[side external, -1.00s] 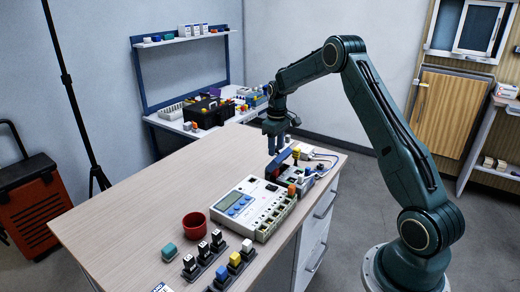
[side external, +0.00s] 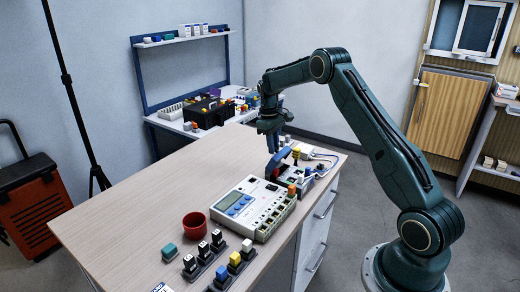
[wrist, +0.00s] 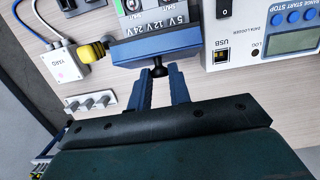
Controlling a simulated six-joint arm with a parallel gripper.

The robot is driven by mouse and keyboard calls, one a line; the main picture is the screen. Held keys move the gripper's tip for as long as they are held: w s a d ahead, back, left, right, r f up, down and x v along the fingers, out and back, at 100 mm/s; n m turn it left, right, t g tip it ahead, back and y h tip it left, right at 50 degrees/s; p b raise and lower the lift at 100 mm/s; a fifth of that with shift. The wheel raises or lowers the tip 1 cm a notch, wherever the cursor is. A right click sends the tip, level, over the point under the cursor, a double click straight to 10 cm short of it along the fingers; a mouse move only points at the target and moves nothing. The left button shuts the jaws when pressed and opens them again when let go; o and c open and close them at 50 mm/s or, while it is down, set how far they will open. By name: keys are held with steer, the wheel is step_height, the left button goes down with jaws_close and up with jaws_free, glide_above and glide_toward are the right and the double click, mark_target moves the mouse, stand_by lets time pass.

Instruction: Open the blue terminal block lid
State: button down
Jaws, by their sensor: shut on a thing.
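The blue terminal block lid (side external: 279,161) stands tilted up over the terminal block at the far right part of the table. The lid also shows in the wrist view (wrist: 155,48), with a dark round knob (wrist: 158,71) on its near face. My gripper (wrist: 158,74) is shut on the knob, one blue finger on each side. In the side view my gripper (side external: 273,151) reaches down to the lid from above and behind. The block's 5V, 12V and 24V labels (wrist: 168,26) show beyond the lid. The lid hides part of the block.
A white data logger (side external: 247,202) stands close beside the block, nearer the camera. A yellow plug sits in a white sensor box (wrist: 62,62) on the block's other side, with cables. The table's left half is clear.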

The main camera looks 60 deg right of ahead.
steer(key=shift+w+d+g, duration=0.2)
steer(key=shift+d+g, duration=0.05)
steer(key=shift+g, duration=0.15)
steer(key=shift+w+a, duration=0.1)
steer(key=shift+w, duration=0.05)
steer(key=c, duration=1.3)
jaws_free()
steer(key=shift+a, duration=0.1)
steer(key=shift+s, duration=0.3)
steer(key=shift+s+t, duration=0.15)
steer(key=shift+t, duration=0.25)
